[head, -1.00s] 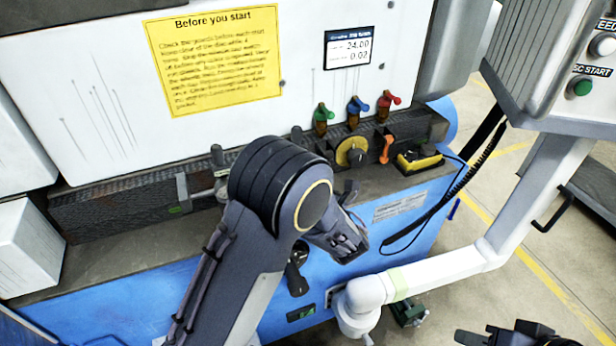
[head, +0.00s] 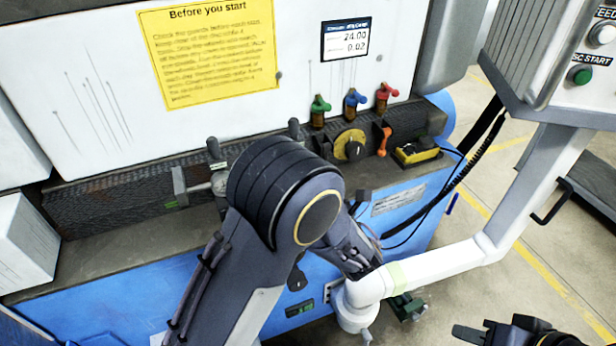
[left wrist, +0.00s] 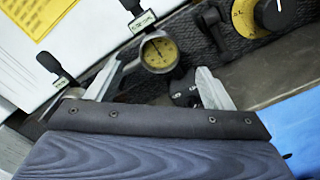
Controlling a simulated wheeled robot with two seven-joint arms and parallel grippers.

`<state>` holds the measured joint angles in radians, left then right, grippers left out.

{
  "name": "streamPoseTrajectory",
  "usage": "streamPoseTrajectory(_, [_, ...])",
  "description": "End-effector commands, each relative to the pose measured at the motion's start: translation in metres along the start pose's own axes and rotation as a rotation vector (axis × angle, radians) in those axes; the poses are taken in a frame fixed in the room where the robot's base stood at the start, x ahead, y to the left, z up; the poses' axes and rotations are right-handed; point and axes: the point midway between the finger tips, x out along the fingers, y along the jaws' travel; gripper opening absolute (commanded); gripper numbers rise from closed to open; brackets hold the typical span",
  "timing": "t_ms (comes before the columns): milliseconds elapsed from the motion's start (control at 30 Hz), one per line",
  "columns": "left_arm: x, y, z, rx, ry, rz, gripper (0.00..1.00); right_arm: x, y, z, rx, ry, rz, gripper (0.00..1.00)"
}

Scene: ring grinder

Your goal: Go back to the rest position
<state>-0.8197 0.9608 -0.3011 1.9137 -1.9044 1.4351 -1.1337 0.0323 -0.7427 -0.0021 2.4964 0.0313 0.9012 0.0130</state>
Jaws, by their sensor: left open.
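My left arm rises from the bottom of the head view and bends in front of the blue grinder (head: 130,300). A round dial gauge (left wrist: 158,52) shows beyond the fingers. My right gripper (head: 482,334) is at the bottom right edge of the head view, cut off by the frame, so its opening is unclear.
A white jointed support tube (head: 440,268) carries the control box (head: 560,60) at right. Green, blue and red levers (head: 355,100), a yellow dial (head: 350,146) and a yellow-black device (head: 417,152) line the machine front.

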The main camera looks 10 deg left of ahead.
Motion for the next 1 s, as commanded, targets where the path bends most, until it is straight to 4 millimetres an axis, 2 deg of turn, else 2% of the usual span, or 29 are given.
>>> streamPoseTrajectory(100, [-0.016, -0.001, 0.0, -0.001, -0.001, -0.002, 0.74, 0.004, 0.002, 0.002, 0.0, 0.0, 0.0, 0.36])
streamPoseTrajectory(200, [-0.024, -0.001, 0.0, 0.0, 0.0, -0.001, 0.74, 0.004, 0.002, 0.002, 0.0, 0.0, 0.0, 0.36])
streamPoseTrajectory(767, [-0.024, 0.003, -0.002, -0.011, 0.014, 0.005, 0.74, 0.004, 0.002, 0.002, 0.0, 0.0, 0.0, 0.36])
streamPoseTrajectory(867, [-0.014, 0.023, -0.013, -0.087, 0.103, 0.033, 0.74, 0.004, 0.002, 0.002, 0.0, 0.0, 0.0, 0.36])
streamPoseTrajectory(967, [-0.002, 0.065, -0.044, -0.267, 0.302, 0.1, 0.74, 0.004, 0.002, 0.002, 0.0, 0.0, 0.0, 0.36])
streamPoseTrajectory(1000, [0.0, 0.085, -0.061, -0.367, 0.404, 0.141, 0.74, 0.004, 0.002, 0.002, 0.0, 0.0, 0.0, 0.36])
